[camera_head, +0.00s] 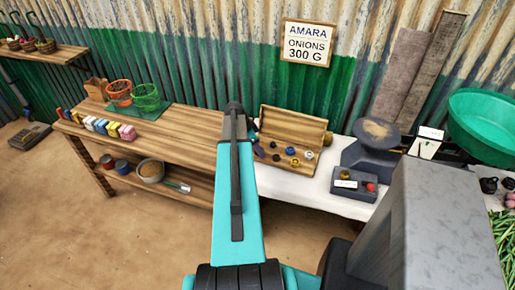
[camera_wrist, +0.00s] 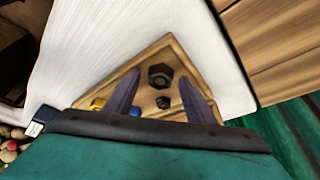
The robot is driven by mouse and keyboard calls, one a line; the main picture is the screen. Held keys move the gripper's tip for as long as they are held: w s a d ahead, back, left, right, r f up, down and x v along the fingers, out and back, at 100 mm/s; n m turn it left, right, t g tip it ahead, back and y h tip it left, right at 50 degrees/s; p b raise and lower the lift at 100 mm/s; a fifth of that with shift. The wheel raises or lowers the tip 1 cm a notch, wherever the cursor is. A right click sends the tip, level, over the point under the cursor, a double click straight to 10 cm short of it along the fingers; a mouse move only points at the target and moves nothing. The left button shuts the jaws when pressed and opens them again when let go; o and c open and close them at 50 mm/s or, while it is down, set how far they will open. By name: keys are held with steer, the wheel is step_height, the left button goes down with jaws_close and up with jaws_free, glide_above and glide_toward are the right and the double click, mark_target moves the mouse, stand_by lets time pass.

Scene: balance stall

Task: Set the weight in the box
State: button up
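The wooden box (camera_head: 290,124) stands open with its lid raised on the white-covered table at the back. Several small weights (camera_head: 290,151) lie in it, dark, yellow and silver. In the wrist view the box rim (camera_wrist: 198,70) surrounds a larger dark hexagonal weight (camera_wrist: 160,76), a smaller dark weight (camera_wrist: 163,102), a blue one (camera_wrist: 135,110) and a yellow one (camera_wrist: 98,103). My gripper (camera_wrist: 160,100) is open above the box, its two fingers apart with the dark weights showing between them. I see nothing gripped.
A scale (camera_head: 372,156) stands right of the box, with a small dark box (camera_head: 352,184) in front. A green basin (camera_head: 486,122) is further right. A wooden bench (camera_head: 185,135) with coloured blocks and baskets is at left. A sign (camera_head: 308,43) reads "AMARA ONIONS 300 G".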

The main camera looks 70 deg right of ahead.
steer(key=shift+w+r, duration=0.1)
steer(key=shift+r, duration=0.15)
steer(key=b+v, duration=0.3)
steer(key=v, duration=0.8)
steer(key=shift+a+r, duration=0.2)
steer(key=shift+r, duration=0.1)
stand_by(0.7)
steer(key=shift+w, duration=0.1)
